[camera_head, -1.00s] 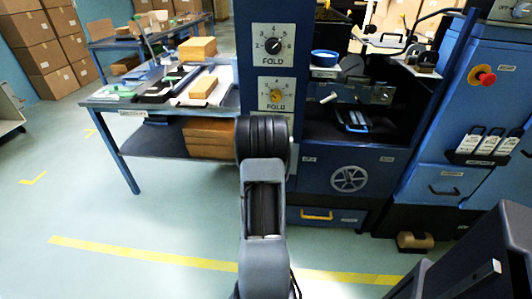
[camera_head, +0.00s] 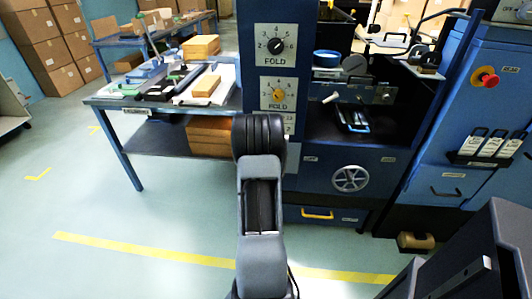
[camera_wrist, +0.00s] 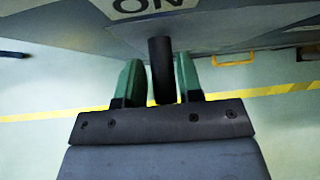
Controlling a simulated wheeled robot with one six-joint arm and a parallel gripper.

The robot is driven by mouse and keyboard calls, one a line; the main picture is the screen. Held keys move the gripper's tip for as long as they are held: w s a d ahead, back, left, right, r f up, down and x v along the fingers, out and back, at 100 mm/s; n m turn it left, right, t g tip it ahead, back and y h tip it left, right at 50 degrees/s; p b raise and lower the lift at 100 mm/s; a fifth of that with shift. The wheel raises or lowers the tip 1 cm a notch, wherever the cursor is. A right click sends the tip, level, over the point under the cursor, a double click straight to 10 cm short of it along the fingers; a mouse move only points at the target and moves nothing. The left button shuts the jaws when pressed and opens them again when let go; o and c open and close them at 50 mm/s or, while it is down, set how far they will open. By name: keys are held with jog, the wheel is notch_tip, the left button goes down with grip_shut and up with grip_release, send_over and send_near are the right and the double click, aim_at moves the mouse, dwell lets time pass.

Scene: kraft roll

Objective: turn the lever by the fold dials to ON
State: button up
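In the wrist view a dark, round-ended lever handle (camera_wrist: 162,72) stands between the two green fingers of my gripper (camera_wrist: 160,62). Narrow gaps show beside the handle, so the fingers look open around it and not clamped. An ON label (camera_wrist: 135,5) is on the panel just above the handle, partly cut off by the frame edge. In the head view the upper fold dial (camera_head: 275,45) and lower fold dial (camera_head: 278,94) are on the blue column (camera_head: 258,12). My arm hides the lever and gripper there, below the dials.
A blue worktable (camera_head: 128,105) with pads and tools stands left of the column. A machine bay with a spoked handwheel (camera_head: 350,178) is to the right. A red stop button (camera_head: 488,80) is on the far-right cabinet. The floor in front is clear, with yellow tape (camera_head: 150,248).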

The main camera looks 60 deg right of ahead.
jog(key=shift+o, duration=1.1)
jog(key=shift+d+r, duration=0.1)
jog(key=shift+s+r, duration=0.1)
jog(key=shift+r, duration=0.05)
jog(key=p+v, duration=0.3)
jog(key=v, duration=1)
jog(key=shift+a+p, duration=0.3)
jog(key=shift+r, duration=0.1)
